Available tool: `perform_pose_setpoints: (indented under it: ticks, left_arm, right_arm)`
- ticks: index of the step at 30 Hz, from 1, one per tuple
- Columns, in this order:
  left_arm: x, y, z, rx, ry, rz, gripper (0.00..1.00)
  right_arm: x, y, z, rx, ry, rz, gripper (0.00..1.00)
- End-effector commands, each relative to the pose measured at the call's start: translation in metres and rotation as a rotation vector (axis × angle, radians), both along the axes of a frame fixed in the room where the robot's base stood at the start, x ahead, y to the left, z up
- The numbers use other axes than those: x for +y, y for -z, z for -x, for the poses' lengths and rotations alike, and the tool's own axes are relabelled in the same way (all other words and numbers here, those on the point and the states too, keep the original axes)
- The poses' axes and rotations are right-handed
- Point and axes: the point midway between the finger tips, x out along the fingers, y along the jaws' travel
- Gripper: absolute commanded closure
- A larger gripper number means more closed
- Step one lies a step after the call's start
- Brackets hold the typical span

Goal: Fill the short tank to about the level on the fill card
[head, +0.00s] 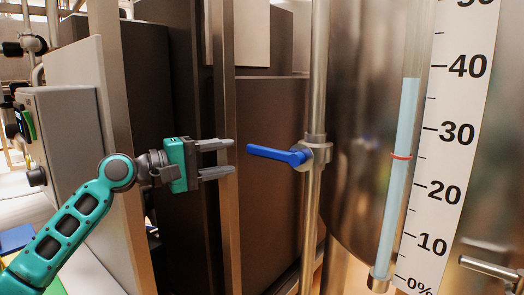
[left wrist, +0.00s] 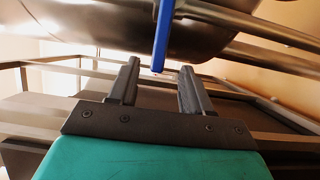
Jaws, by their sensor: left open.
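The steel tank (head: 350,150) stands at the right with a clear sight tube of pale blue fill (head: 403,130) on its front. The fill's top is a little below the 40 mark of the percent scale (head: 455,150). A red ring (head: 401,156) circles the tube between 20 and 30. A blue valve lever (head: 275,153) sticks out leftward, across a vertical pipe. My left gripper (head: 233,156) is open and empty, its fingertips just left of the lever's tip. In the left wrist view the lever (left wrist: 163,35) lies ahead, between the finger lines. I cannot make out the fill card.
A metal post (head: 225,110) stands close behind my left gripper. A grey control box (head: 62,135) with a green screen and black knob is at the left. A steel rod handle (head: 490,267) juts in at the lower right.

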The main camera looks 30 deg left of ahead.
Motion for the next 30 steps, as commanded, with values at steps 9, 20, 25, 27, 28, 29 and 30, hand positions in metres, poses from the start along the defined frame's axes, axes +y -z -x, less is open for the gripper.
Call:
perform_pose_setpoints:
  ticks: [9, 20, 25, 27, 28, 29, 30]
  left_arm:
    - [-0.019, -0.003, -0.039, -0.002, -0.001, -0.001, 0.51]
    - [-0.038, -0.002, -0.077, -0.003, -0.002, 0.001, 0.51]
    - [-0.043, 0.000, -0.085, 0.000, -0.002, -0.001, 0.51]
    - [-0.044, 0.000, -0.086, -0.001, -0.002, -0.002, 0.51]
    - [-0.044, 0.000, -0.086, -0.001, -0.002, -0.002, 0.51]
    - [-0.044, 0.000, -0.086, -0.001, -0.002, -0.002, 0.51]
    - [-0.044, 0.001, -0.086, -0.001, -0.002, -0.002, 0.51]
  right_arm:
    - [0.000, -0.012, 0.000, 0.000, 0.000, 0.000, 0.57]
    - [0.000, -0.023, 0.000, 0.001, -0.001, 0.000, 0.57]
    - [0.000, -0.025, 0.001, 0.001, -0.001, 0.000, 0.57]
    - [0.000, -0.024, 0.001, 0.002, -0.001, 0.000, 0.57]
    - [0.000, -0.024, 0.001, 0.003, -0.001, 0.000, 0.57]
    - [0.000, -0.024, 0.001, 0.003, -0.001, 0.000, 0.57]
    - [0.000, -0.024, 0.001, 0.003, -0.001, 0.000, 0.57]
